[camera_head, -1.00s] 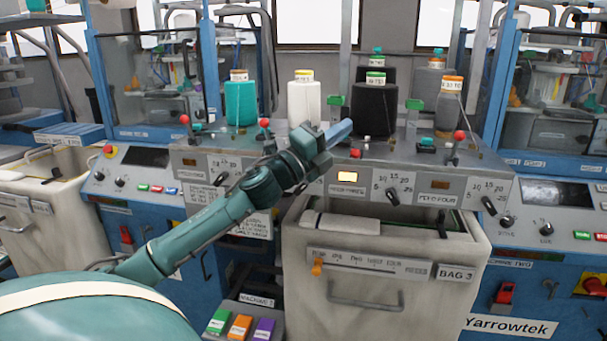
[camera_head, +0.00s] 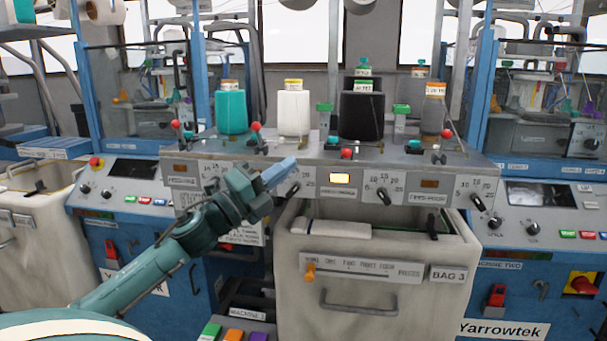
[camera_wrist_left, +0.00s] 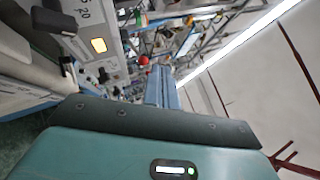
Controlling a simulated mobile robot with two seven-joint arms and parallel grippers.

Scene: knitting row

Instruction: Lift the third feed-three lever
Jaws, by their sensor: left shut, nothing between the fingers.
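The third feed lever, its red knob (camera_head: 347,154) low at the ledge's front edge, sits above the lit amber display (camera_head: 339,178) of the third feed panel. Its knob is lower than the other red knobs. My left gripper (camera_head: 282,171) is shut and empty, its pale blue fingers pointing right, in front of the panel left of that display. They are apart from the knob in the picture. In the left wrist view the shut fingers (camera_wrist_left: 163,88) point up the frame; a red knob (camera_wrist_left: 143,60) shows past their tips and the lit display (camera_wrist_left: 99,45) is at left.
Black dials (camera_head: 383,195) stick out of the panel. A beige bin, Bag 3 (camera_head: 375,285), is below.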

